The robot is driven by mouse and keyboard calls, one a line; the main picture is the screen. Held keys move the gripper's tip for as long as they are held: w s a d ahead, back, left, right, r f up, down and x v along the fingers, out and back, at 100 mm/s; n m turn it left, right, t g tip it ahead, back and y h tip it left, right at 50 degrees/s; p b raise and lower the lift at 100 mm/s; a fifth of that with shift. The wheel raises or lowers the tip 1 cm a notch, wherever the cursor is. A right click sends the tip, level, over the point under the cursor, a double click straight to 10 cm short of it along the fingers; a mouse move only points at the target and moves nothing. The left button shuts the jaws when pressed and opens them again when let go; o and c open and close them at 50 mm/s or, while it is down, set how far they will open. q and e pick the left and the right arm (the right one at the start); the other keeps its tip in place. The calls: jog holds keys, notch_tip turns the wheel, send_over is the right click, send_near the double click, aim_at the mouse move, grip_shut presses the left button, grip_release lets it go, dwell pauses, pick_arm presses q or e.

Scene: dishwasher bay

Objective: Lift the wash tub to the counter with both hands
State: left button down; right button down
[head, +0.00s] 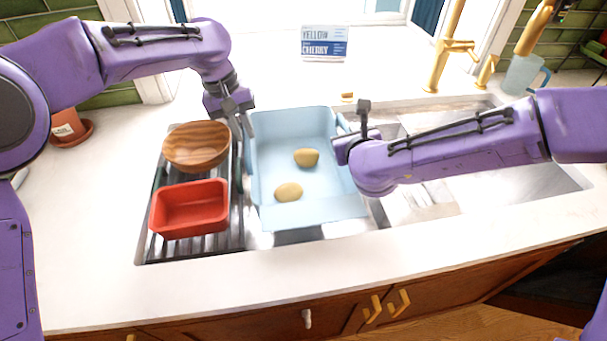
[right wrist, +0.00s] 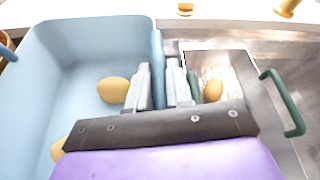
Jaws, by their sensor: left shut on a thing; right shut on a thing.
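The light blue wash tub (head: 268,150) stands at the sink in the middle of the head view, looking level. Two yellow, potato-like things (head: 306,157) lie on its floor. My left gripper (head: 243,122) is shut on the tub's left rim, near the back. My right gripper (head: 347,138) is shut on the right rim; the right wrist view shows its fingers (right wrist: 159,88) on both sides of the tub's wall (right wrist: 158,55). Whether the tub's bottom touches the sink is hidden.
A wooden bowl (head: 196,146) and a red container (head: 189,209) sit on the drainer at left. The front counter (head: 300,262) is clear. Another yellow thing (right wrist: 213,90) and a green handle (right wrist: 284,103) show right of the tub. A gold faucet (head: 446,50) stands behind.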

notch_tip(320, 180, up, 10)
jog(key=p, duration=0.8)
jog(key=shift+f, duration=0.15)
jog(key=shift+w, duration=0.1)
